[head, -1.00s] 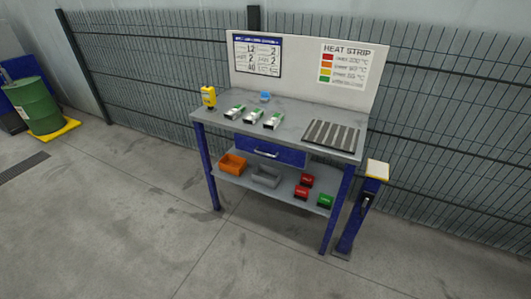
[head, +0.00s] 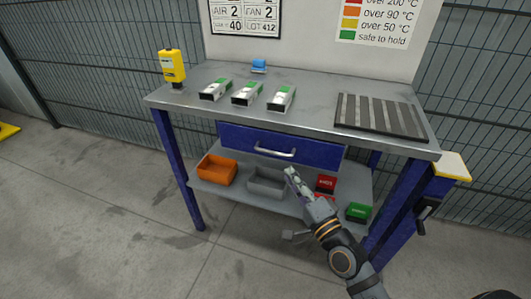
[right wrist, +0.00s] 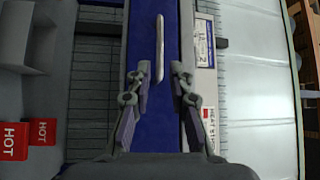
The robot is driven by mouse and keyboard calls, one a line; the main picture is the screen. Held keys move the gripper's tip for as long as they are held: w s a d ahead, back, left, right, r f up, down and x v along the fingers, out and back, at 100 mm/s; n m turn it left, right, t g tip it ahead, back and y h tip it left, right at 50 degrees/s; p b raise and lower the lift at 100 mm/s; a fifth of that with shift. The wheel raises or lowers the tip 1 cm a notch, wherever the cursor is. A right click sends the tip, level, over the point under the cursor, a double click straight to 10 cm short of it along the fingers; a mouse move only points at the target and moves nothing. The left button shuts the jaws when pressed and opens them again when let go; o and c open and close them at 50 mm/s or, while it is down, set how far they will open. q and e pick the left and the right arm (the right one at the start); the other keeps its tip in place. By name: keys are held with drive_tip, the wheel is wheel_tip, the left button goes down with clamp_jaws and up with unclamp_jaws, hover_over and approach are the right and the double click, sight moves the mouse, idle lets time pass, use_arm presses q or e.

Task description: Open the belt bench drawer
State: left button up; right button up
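The belt bench (head: 300,110) stands ahead with a blue drawer (head: 228,137) under its top. The drawer front looks shut, with a pale bar handle (head: 274,152) across it. My right gripper (head: 291,178) is in front of and a little below the handle, apart from it. In the right wrist view my right gripper (right wrist: 162,82) has its fingers spread with nothing between them. The handle (right wrist: 160,48) lies ahead of the gap between the fingertips, against the blue drawer front (right wrist: 143,25). My left gripper is not in view.
The lower shelf (head: 230,195) holds an orange bin (head: 217,169), a grey bin (head: 266,183), and red (head: 326,183) and green (head: 358,212) blocks. A blue post (head: 440,185) stands at the bench's right.

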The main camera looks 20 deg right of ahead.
sight(274, 153)
drive_tip(key=x, duration=1)
drive_tip(key=shift+w, duration=0.25)
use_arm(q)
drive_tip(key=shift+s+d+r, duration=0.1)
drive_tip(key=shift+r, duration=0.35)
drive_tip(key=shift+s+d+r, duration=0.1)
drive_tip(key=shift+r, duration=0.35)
use_arm(e)
clamp_jaws()
